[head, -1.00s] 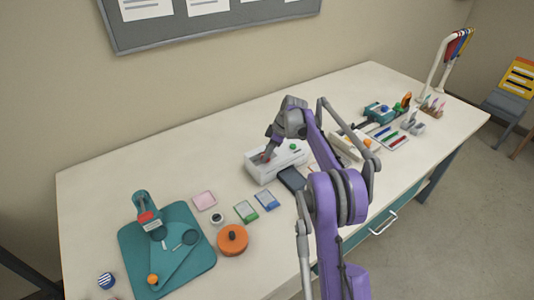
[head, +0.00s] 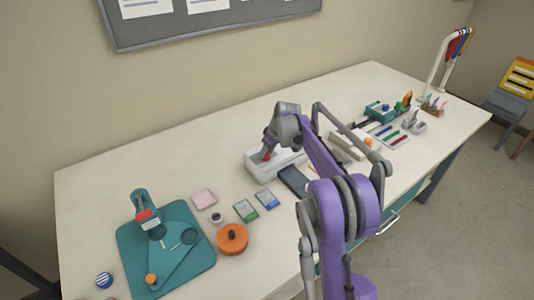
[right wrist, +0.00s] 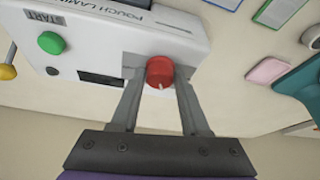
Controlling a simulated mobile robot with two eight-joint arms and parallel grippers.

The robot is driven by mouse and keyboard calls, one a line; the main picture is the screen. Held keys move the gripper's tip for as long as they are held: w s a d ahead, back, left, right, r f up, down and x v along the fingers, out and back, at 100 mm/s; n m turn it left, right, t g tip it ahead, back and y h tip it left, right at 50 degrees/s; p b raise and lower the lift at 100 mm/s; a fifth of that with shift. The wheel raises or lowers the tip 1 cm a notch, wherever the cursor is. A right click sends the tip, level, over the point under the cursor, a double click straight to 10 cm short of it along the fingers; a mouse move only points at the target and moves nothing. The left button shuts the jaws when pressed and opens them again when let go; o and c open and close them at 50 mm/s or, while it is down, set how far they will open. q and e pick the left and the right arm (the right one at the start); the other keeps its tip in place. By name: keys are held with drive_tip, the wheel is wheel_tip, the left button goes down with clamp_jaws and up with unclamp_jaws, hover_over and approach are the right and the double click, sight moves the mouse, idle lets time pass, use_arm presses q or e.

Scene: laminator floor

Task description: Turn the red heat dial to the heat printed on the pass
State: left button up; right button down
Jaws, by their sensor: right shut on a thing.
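The white pouch laminator (head: 262,172) stands on the table near the middle of the head view. It also shows in the right wrist view (right wrist: 100,32), with a green START button (right wrist: 51,43) and a dark slot. The red heat dial (right wrist: 160,71) sits between the fingers of my right gripper (right wrist: 160,78), which is shut on it. A small white pointer shows on the dial. In the head view the right gripper (head: 266,154) reaches down onto the laminator. I cannot make out a pass with a printed heat. My left gripper is not in view.
A teal board (head: 190,265) with an orange knob lies at the left front. An orange round container (head: 232,239), a pink pad (head: 204,199), and green and blue cards (head: 267,199) lie nearby. A dark slab (head: 293,180) lies beside the laminator. Pens and tools stand at the right.

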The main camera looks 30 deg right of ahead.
drive_tip(key=m+h, duration=0.1)
drive_tip(key=m, duration=0.3)
drive_tip(key=shift+a+m+h+b, duration=0.15)
drive_tip(key=shift+m+h+b, duration=0.15)
drive_tip(key=shift+m+h, duration=0.1)
idle(0.4)
drive_tip(key=shift+c, duration=2)
unclamp_jaws()
drive_tip(key=v, duration=1)
drive_tip(key=shift+s+r, duration=0.2)
drive_tip(key=shift+r, duration=0.15)
drive_tip(key=shift+a, duration=0.15)
